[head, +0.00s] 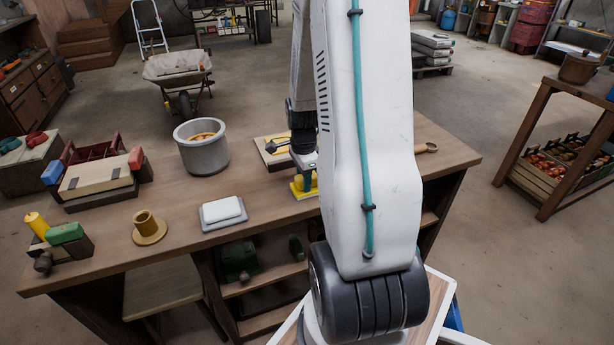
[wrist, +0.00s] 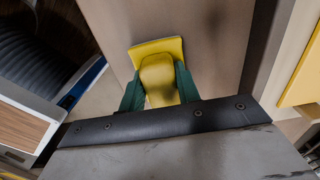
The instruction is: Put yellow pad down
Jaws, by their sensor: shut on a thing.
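In the wrist view the yellow pad (wrist: 155,47) shows a flat plate with a raised rounded grip. My gripper (wrist: 159,88) is shut on that grip, one green finger on each side. In the head view my gripper (head: 304,176) points down over the bench. The pad looks level and at or just above the bench top; I cannot tell whether it touches.
A white block on a grey plate (head: 223,213), a brown cup on a disc (head: 148,228) and a grey pot (head: 202,148) stand to the left. A yellow-edged board (head: 268,155) lies just behind my gripper. Bare bench shows between the white block and the pad.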

